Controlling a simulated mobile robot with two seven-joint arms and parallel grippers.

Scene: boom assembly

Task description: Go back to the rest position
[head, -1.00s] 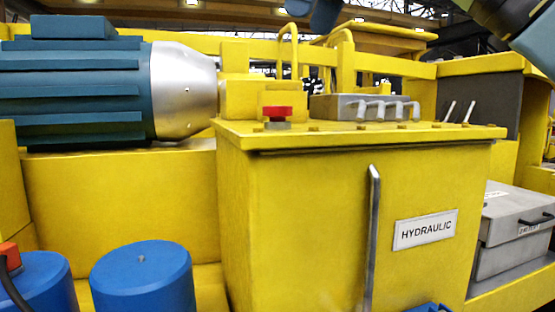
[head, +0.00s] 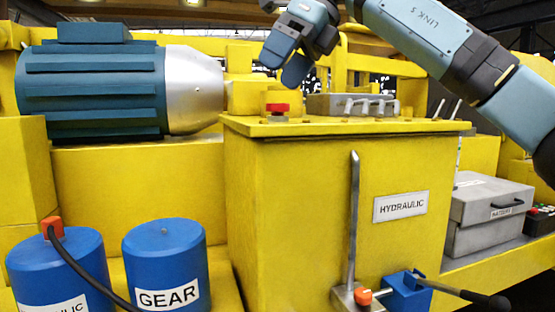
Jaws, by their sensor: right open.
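My right arm enters from the upper right in the head view. Its blue-grey right gripper (head: 286,64) hangs in the air at the top middle, open, with nothing seen between its fingers. In the picture it appears above the red button (head: 278,107) on the lid of the yellow hydraulic cabinet (head: 300,200), apart from it. My left gripper is not in view.
A blue motor (head: 90,92) with a silver end lies at the left. Blue cylinders, one labelled GEAR (head: 165,262), stand below. A lever (head: 354,215), a blue valve (head: 406,292) and a grey box (head: 487,215) are at front and right. Metal handles (head: 370,106) top the cabinet.

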